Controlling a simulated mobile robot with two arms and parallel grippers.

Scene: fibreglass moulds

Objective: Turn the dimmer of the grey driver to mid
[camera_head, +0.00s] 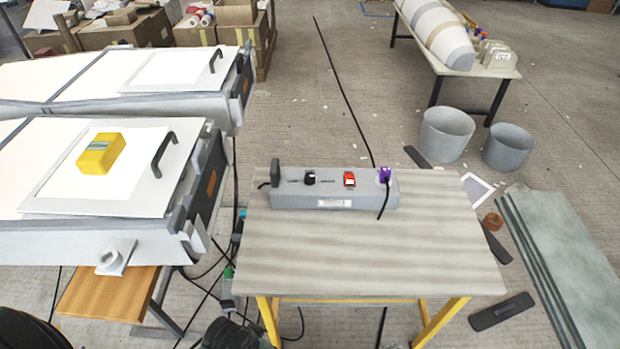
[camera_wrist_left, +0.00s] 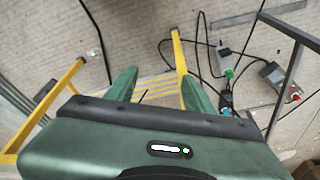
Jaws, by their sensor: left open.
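In the left wrist view, a small grey box (camera_wrist_left: 225,56) with a green connector lies low, with cables running from it. A second grey box (camera_wrist_left: 270,72) with a red part lies to its right. I cannot tell which is the grey driver, and no dimmer setting is readable. My left gripper (camera_wrist_left: 158,78) is open, its two green fingers apart with nothing between them; both boxes are to the right of the fingers. In the head view, its dark green body (camera_head: 232,334) shows at the bottom edge, left of the table's yellow legs. My right gripper is not in view.
A table (camera_head: 400,265) with yellow legs carries a long grey unit (camera_head: 290,198) with black, red and purple parts. White moulds (camera_head: 70,190) stand at left, one bearing a yellow block (camera_head: 100,153). Loose cables hang and lie between moulds and table.

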